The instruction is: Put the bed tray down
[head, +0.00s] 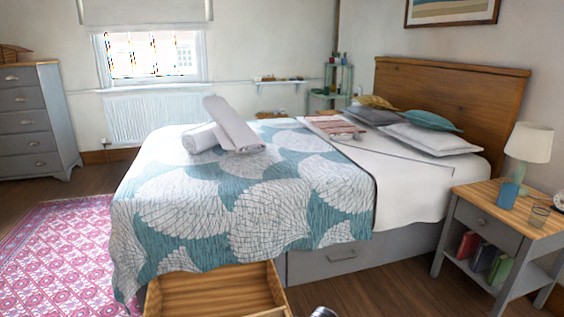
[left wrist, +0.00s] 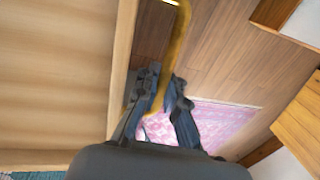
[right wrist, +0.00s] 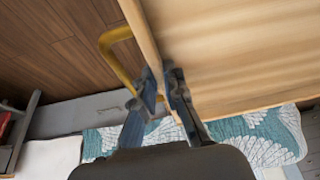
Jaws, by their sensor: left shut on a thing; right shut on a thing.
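The bed tray (head: 215,289) is light wood with raised sides. It shows at the bottom of the head view, in front of the bed's foot, partly cut off by the frame. My left gripper (left wrist: 163,82) is shut on the tray's brass-coloured handle (left wrist: 181,35), beside the wooden side wall. My right gripper (right wrist: 161,72) is shut at the opposite side wall, by another brass-coloured handle (right wrist: 107,50); exactly which part it clasps is unclear. The tray looks empty and held above the floor. The bed (head: 225,195) has a teal and white patterned cover.
Rolled white towels (head: 233,126) lie on the bed's far left, and a folded striped cloth (head: 335,127) and pillows (head: 432,137) towards the headboard. The cover's near middle is clear. A nightstand (head: 505,232) with a lamp stands right. A pink rug (head: 62,250) lies left.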

